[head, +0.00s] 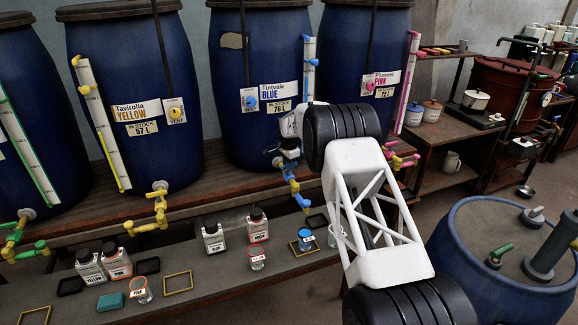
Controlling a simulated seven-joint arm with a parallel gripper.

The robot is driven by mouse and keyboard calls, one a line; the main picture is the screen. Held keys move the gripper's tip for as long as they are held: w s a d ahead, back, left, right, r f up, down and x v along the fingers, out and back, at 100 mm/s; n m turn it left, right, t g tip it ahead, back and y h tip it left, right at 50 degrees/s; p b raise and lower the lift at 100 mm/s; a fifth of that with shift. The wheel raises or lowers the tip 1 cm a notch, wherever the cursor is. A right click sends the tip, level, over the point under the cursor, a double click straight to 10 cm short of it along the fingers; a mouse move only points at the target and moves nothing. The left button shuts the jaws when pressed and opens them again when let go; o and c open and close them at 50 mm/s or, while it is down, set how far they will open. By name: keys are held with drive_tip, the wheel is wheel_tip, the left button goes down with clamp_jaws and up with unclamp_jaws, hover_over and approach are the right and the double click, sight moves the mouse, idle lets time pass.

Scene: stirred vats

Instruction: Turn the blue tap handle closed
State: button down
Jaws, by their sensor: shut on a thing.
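The blue vat (262,40), labelled Tintvale BLUE, stands at the back centre in the head view. Its blue tap (302,201) with a yellow joint juts from its lower front over the bench. My gripper (283,160) is at the top of this tap, at the end of my white and black arm coming from the right. The gripper is shut on the blue tap handle, which the fingers mostly hide. How far the handle is turned cannot be told.
A clear jar (305,240) stands in a yellow frame below the tap. Bottles (213,238) and empty frames line the front bench. The yellow tap (160,205) is to the left; pink taps (403,160) are close to my arm on the right. A blue drum (480,245) stands front right.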

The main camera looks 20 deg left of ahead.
drive_tip(key=shift+m, duration=1.1)
drive_tip(key=c, duration=1.1)
unclamp_jaws()
drive_tip(key=shift+r, duration=0.1)
drive_tip(key=shift+r, duration=3.8)
drive_tip(key=shift+d+r, duration=0.1)
